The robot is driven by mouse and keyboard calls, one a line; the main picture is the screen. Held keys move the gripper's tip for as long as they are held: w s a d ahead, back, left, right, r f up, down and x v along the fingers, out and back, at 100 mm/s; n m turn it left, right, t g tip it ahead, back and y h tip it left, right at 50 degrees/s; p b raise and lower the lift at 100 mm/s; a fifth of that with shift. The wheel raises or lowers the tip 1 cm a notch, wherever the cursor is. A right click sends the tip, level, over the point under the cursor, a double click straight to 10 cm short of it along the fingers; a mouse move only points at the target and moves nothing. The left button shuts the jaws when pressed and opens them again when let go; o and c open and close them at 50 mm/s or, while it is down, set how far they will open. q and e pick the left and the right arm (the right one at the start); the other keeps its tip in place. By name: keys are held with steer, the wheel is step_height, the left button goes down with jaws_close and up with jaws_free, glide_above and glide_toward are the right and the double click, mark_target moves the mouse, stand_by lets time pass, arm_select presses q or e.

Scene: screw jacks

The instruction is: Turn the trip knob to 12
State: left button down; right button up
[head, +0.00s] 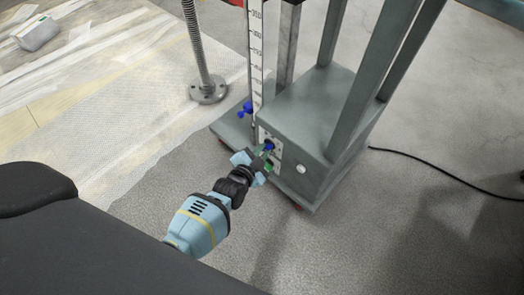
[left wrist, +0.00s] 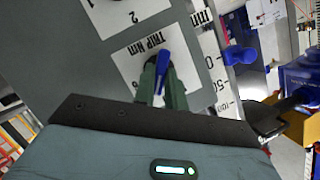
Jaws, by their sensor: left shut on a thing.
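The trip knob (head: 269,147) is a small blue lever-shaped knob on a white plate on the front of the grey machine base. In the left wrist view the knob (left wrist: 163,64) stands in front of a white label plate (left wrist: 132,66) reading "TRIP", with the rest of the lettering partly unclear. My left gripper (head: 266,159) is shut on the knob. In the left wrist view its green fingers (left wrist: 162,82) lie on both sides of the knob and hide the plate behind them. The number the knob points at cannot be read. My right gripper is not in view.
A second plate (left wrist: 124,13) shows the numbers 1 and 2. Another blue knob (head: 245,108) sits beside the vertical scale (head: 256,50). A white round button (head: 301,169) is on the grey base (head: 310,105). A screw column (head: 199,50) stands behind. A black cable (head: 440,170) crosses the floor at right.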

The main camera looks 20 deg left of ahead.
arm_select(q)
steer(key=n+h+b, duration=0.2)
steer(key=n, duration=0.1)
steer(key=n+g+h+b, duration=0.1)
steer(key=n+h+b, duration=0.1)
steer(key=n+b, duration=0.1)
steer(key=a+n+g+h+b, duration=0.1)
steer(key=n+h+b, duration=0.1)
steer(key=n+b, duration=0.1)
steer(key=shift+w, duration=0.15)
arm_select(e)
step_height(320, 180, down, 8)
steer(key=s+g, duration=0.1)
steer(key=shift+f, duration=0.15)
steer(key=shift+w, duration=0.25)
arm_select(q)
steer(key=c, duration=1.4)
jaws_free()
steer(key=shift+c, duration=0.2)
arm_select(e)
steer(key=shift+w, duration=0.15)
